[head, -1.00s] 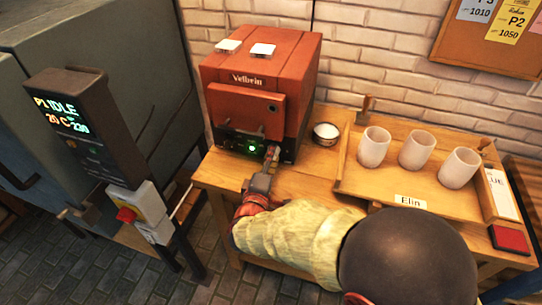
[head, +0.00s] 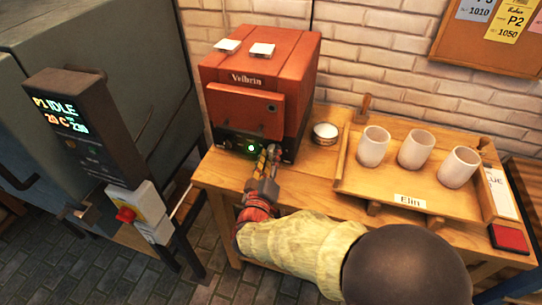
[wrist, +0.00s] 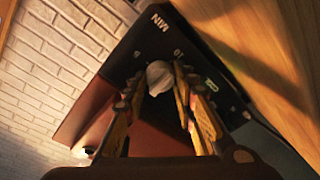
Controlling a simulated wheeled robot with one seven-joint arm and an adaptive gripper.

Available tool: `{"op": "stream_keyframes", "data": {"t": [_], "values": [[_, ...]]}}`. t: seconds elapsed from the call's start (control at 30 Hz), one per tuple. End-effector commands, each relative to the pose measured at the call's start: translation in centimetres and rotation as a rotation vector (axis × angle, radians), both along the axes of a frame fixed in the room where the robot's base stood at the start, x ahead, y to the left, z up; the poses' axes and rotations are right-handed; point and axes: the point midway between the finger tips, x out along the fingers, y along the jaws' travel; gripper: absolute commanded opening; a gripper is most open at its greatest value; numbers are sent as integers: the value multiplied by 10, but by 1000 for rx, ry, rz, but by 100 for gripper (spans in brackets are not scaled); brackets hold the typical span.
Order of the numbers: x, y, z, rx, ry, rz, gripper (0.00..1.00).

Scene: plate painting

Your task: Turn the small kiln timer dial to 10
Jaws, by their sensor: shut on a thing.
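The small kiln (head: 230,75) is an orange-red box marked Velbrin on the wooden table, with a dark control panel along its front foot. My gripper (head: 268,152) is at the right end of that panel and hides the timer dial in the head view. In the wrist view the timer dial (wrist: 159,75) is a pale knob on the black panel, between the fingertips of my gripper (wrist: 163,88). The fingers are shut on it. The marks MIN and 10 show on the panel beside the dial. I cannot tell where the dial points.
A white bowl (head: 325,131) stands right of the kiln. A wooden tray (head: 350,185) labelled Elin holds three pale cups. Two white tiles lie on the kiln. A large grey kiln with a control box (head: 75,130) and red switch (head: 126,214) stands left.

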Motion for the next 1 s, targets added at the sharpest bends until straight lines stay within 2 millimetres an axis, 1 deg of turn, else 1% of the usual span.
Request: {"op": "stream_keyframes", "data": {"t": [0.03,0.5,0.53,0.83,1.0], "values": [[-1,0,-2,5,2,0,2],[-1,0,-3,15,-1,-1,2],[-1,0,-3,15,-1,-1,29],[0,0,-1,16,-4,0,46],[0,0,-1,15,-5,0,46]]}}
